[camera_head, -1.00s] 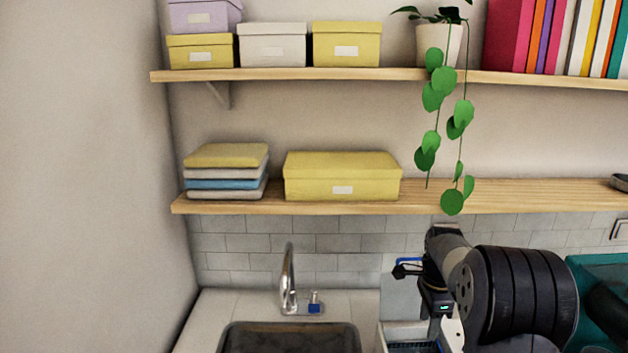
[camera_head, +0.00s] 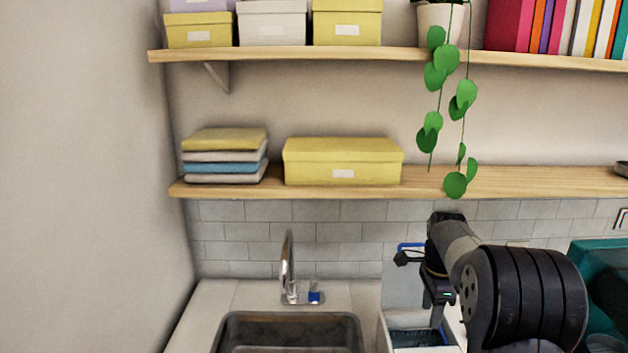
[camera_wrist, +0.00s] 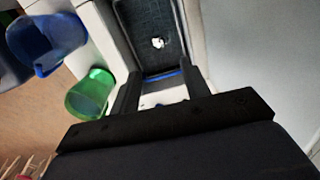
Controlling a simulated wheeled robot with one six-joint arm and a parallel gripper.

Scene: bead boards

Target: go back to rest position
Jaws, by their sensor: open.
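My gripper (camera_wrist: 160,88) is open in the wrist view, its two dark fingers apart with nothing held between them. Beyond the fingers lies a dark basin (camera_wrist: 150,20) with a small pale spot on its floor. In the head view my arm reaches in at the lower right, over a white container (camera_head: 383,335) beside the sink. My fingertips cannot be made out clearly there.
A green cup (camera_wrist: 90,93) and a blue cup (camera_wrist: 45,42) stand left of my gripper in the wrist view. The sink (camera_head: 290,320) and faucet (camera_head: 287,262) are left of my arm. A lower shelf (camera_head: 230,190) and trailing plant (camera_head: 447,60) are above.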

